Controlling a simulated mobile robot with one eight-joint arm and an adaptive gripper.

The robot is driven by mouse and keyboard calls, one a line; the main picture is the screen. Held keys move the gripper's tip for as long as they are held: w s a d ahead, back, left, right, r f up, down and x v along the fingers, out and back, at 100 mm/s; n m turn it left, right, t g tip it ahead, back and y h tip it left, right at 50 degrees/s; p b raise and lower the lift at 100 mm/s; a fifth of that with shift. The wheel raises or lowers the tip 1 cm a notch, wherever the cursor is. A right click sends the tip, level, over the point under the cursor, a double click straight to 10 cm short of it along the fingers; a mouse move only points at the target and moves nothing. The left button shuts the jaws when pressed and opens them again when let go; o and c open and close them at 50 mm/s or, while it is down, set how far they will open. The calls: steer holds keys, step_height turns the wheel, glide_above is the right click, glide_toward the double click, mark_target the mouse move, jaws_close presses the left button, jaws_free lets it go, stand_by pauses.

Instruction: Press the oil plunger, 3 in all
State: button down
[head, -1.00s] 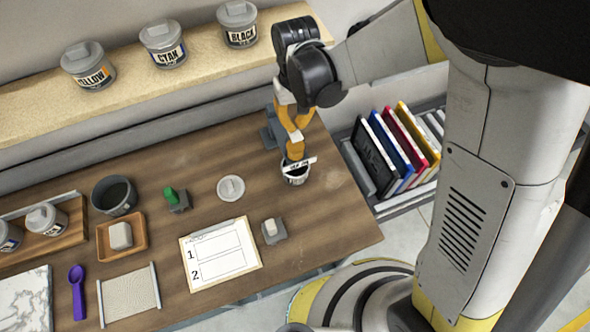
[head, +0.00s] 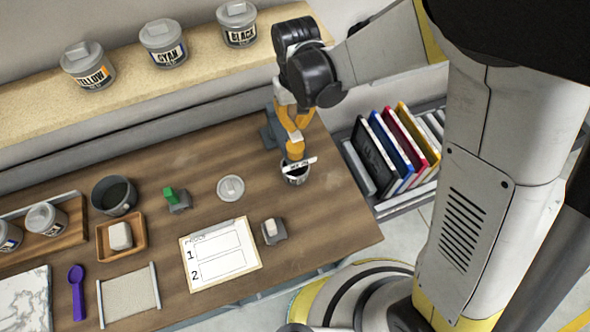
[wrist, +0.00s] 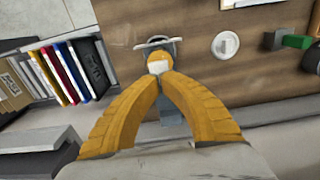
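My gripper (head: 294,140) points down over the right part of the wooden table. Its two orange fingers come together at the tips in the wrist view (wrist: 160,70), with nothing clearly held between them. A grey stand (head: 269,137) is just behind the fingers. The oil plunger cannot be made out clearly; the fingers cover the spot, and I cannot tell whether they touch it.
A white lid (head: 231,188), a clipboard numbered 1 and 2 (head: 220,255) and a grey block with a pale knob (head: 274,232) are to the left. A green-knobbed piece (head: 177,200) and a dark pot (head: 114,196) are farther left. Coloured frames (head: 398,150) stand in a rack at right.

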mark_target(295, 134)
steer(key=shift+f+b, duration=2.1)
steer(key=shift+f, duration=0.2)
steer(key=shift+r, duration=0.15)
steer(key=shift+r+p, duration=1.4)
steer(key=shift+r, duration=0.85)
steer(key=shift+f, duration=0.2)
steer(key=shift+f+b, duration=2.2)
steer(key=shift+r, duration=0.15)
steer(key=shift+r+p, duration=1.45)
steer(key=shift+r, duration=0.8)
